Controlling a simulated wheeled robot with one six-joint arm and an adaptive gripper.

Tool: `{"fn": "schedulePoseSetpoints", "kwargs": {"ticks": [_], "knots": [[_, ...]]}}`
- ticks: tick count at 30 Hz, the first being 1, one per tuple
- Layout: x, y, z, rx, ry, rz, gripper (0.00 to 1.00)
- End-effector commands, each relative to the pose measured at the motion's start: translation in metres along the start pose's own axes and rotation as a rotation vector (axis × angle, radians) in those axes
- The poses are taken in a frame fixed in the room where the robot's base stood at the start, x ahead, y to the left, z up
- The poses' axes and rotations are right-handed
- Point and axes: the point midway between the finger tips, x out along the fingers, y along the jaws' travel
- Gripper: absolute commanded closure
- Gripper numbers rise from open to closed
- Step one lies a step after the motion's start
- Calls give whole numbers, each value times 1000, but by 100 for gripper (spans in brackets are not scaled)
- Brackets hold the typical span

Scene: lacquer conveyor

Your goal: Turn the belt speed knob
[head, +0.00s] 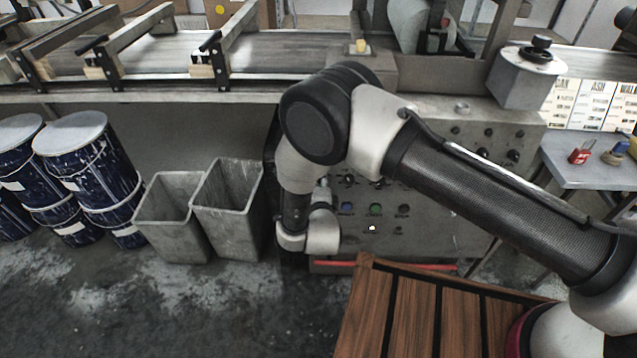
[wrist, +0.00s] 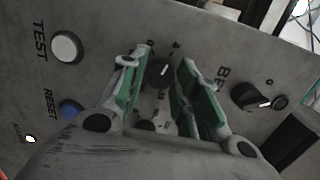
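In the wrist view my gripper (wrist: 161,63) is open, with green-padded fingers. A small black knob (wrist: 160,72) with scale marks around it shows between the fingertips, with a gap to each finger. Its name label is not readable. A second black knob (wrist: 247,96) with a white pointer line sits right of the right finger, beside a label starting "BE", partly hidden. I cannot tell for sure which knob is the belt speed knob. In the head view my wrist covers the left part of the grey control panel (head: 440,225), and the fingers are hidden.
A white TEST button (wrist: 66,47) and a blue RESET button (wrist: 71,109) lie left of the fingers. Two grey bins (head: 228,205) and blue drums (head: 90,165) stand left. A wooden slatted surface (head: 410,315) is in front. The conveyor (head: 285,50) runs above.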

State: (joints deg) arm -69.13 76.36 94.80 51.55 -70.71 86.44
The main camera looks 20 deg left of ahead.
Motion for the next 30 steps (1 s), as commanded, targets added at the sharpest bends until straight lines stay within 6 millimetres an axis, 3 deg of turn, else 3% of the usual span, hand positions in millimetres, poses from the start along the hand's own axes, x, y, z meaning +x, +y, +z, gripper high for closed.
{"fn": "schedulePoseSetpoints", "kwargs": {"ticks": [2, 14, 30], "knots": [[0, 0, 0, 0, 0, 0, 50], [-6, 0, 1, -1, -1, 0, 50], [-108, 0, 1, -2, -2, 0, 50]]}}
